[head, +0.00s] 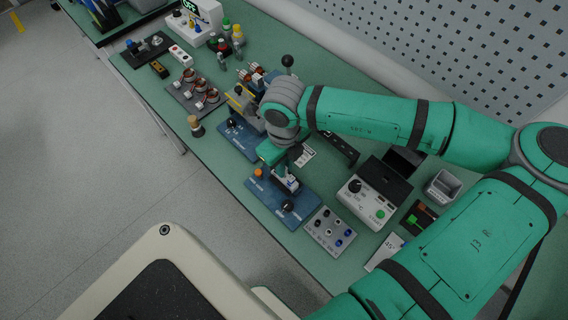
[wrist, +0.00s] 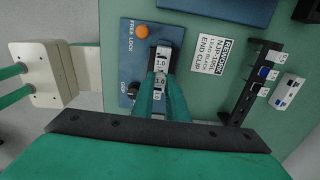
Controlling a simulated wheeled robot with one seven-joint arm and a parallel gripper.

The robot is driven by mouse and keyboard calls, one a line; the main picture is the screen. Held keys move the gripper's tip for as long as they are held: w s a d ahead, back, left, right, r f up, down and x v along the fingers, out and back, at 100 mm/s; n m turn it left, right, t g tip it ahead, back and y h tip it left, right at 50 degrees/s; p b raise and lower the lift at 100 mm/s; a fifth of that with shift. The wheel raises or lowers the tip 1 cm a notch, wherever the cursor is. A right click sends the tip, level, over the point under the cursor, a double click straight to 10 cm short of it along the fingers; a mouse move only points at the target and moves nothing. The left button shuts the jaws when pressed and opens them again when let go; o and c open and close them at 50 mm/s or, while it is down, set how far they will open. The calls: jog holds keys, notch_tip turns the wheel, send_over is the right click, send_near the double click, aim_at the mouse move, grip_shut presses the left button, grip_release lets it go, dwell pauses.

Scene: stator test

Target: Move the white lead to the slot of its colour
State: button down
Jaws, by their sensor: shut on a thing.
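My gripper (wrist: 164,92) points down at the blue fixture plate (wrist: 131,65) in the wrist view. Its two green fingers are close together around a narrow thing, most of which they hide. A white piece with dark marks (wrist: 164,59) shows between and beyond the fingertips; I take it for the white lead, but its full shape is hidden. In the head view the gripper (head: 287,172) is over the front blue plate (head: 262,202). A black slotted rack (wrist: 247,88) stands to the right in the wrist view, with blue and dark pieces and white tags.
The plate carries an orange knob (wrist: 141,31) and a black knob (wrist: 133,90). A label card (wrist: 211,56) lies between plate and rack. A white block (wrist: 287,92) is right of the rack. A grey button box (head: 330,231) stands close to the plate's right.

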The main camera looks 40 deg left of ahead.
jog(key=shift+d+f, duration=0.1)
jog(key=shift+w+d+f, duration=0.15)
jog(key=shift+w+f, duration=0.05)
jog(key=shift+f, duration=0.3)
jog(key=c, duration=1.7)
grip_release()
jog(key=shift+o, duration=0.2)
jog(key=shift+r, duration=0.1)
notch_tip(320, 180, up, 11)
jog(key=shift+f, duration=0.2)
jog(key=shift+w+d, duration=0.1)
